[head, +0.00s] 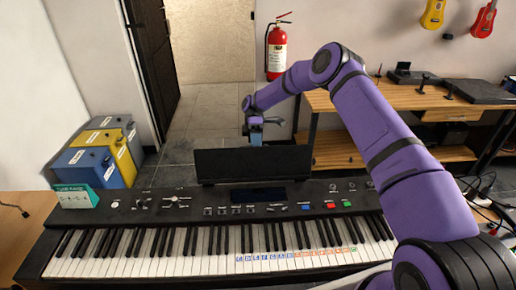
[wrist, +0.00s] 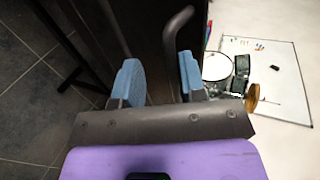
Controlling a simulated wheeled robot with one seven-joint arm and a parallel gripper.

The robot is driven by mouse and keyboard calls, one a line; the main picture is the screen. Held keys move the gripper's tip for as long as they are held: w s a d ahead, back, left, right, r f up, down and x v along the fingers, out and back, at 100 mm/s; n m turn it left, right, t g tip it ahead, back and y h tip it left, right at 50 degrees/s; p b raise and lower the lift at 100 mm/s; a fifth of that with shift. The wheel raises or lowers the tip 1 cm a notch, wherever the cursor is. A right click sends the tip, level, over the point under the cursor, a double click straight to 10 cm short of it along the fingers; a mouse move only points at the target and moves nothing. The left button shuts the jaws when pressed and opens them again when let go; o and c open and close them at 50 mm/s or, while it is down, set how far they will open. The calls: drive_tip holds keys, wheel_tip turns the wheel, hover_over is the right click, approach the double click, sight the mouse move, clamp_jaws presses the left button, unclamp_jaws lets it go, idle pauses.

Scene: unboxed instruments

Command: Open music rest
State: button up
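The music rest (head: 252,164) is a dark, wide panel standing at the back edge of the keyboard (head: 130,205). It is tilted up, and I cannot tell its exact angle. My gripper (head: 255,138) is just behind and above the panel's top edge, near its middle, pointing down. In the wrist view, the two blue fingers of my gripper (wrist: 158,78) are spread apart. Dark bars lie near and beyond the fingers, and I cannot tell whether they touch. No object is clearly held. The panel's rear face is hidden in the head view.
Blue and yellow boxes (head: 100,150) stand on the floor at left. A wooden shelf desk (head: 400,97) is at back right. A red fire extinguisher (head: 277,52) hangs on the wall. Open tiled floor lies behind the keyboard.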

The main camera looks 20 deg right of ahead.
sight(258, 148)
drive_tip(key=r, duration=0.3)
drive_tip(key=shift+s+r, duration=0.35)
drive_tip(key=s+r, duration=0.1)
drive_tip(key=s, duration=1)
drive_tip(key=shift+s+d, duration=0.35)
drive_tip(key=shift+s, duration=0.05)
drive_tip(key=o, duration=0.5)
drive_tip(key=s, duration=0.3)
drive_tip(key=shift+d+r, duration=0.1)
drive_tip(key=shift+r, duration=0.05)
drive_tip(key=shift+o, duration=0.9)
drive_tip(key=shift+s, duration=0.25)
